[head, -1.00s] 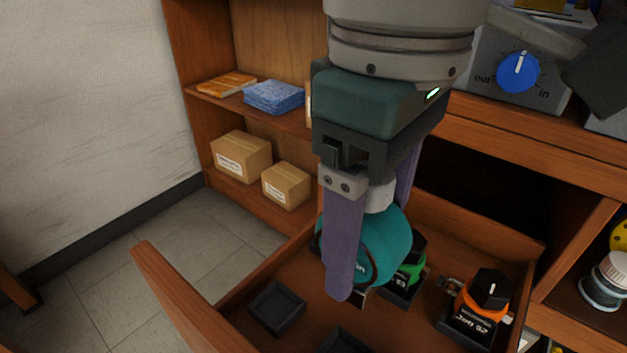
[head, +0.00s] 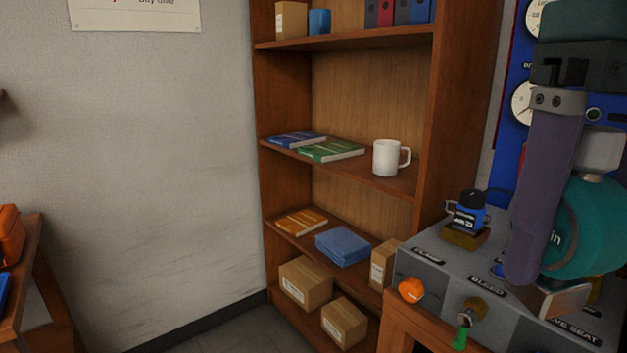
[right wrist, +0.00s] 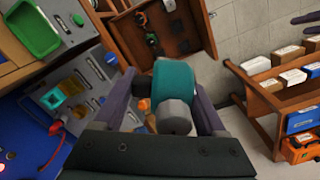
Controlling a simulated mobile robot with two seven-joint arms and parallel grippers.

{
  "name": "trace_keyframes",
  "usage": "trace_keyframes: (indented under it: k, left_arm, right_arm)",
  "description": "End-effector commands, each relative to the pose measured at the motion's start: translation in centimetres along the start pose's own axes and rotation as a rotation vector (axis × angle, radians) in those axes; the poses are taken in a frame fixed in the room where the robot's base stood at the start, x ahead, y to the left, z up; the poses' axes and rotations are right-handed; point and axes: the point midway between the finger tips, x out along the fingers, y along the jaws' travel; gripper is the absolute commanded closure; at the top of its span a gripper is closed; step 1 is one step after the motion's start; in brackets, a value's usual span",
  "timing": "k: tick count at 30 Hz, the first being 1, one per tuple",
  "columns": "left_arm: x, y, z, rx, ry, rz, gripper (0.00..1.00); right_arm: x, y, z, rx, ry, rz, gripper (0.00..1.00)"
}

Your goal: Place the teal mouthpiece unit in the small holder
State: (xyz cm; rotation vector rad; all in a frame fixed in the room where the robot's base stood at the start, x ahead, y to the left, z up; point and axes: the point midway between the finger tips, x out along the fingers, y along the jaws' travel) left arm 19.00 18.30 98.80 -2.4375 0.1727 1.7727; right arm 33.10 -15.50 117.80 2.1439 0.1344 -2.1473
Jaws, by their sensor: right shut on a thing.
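My right gripper (head: 560,268) is at the right of the head view, shut on the teal mouthpiece unit (head: 590,235). The unit is a round teal body with a grey-white part, and one purple finger covers its left side. In the right wrist view the teal unit (right wrist: 176,78) sits between the two purple fingers, its grey end facing the camera. The gripper appears in front of the grey bench panel (head: 430,265) in the head view. I cannot make out the small holder in the current views. My left gripper is not in view.
An open wooden drawer (right wrist: 188,14) with small items shows at the top of the right wrist view. A blue-and-black regulator (head: 467,212) stands on the panel, with an orange knob (head: 411,290) at its front. A bookshelf (head: 345,90) stands behind.

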Motion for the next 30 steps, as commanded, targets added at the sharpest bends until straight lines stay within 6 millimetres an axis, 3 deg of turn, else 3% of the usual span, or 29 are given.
trace_keyframes:
  k: [1, 5, 30]
  left_arm:
    - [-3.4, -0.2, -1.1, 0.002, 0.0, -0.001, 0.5]
    - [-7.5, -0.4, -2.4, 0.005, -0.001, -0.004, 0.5]
    - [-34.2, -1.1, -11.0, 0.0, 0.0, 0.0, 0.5]
  right_arm:
    - [-4.3, 0.6, 0.0, 0.041, 0.005, -0.001, 0.97]
    - [-10.2, 1.7, 0.2, 0.151, 0.006, -0.012, 0.97]
    - [-36.3, 1.2, 4.5, 0.137, 0.005, -0.011, 0.97]
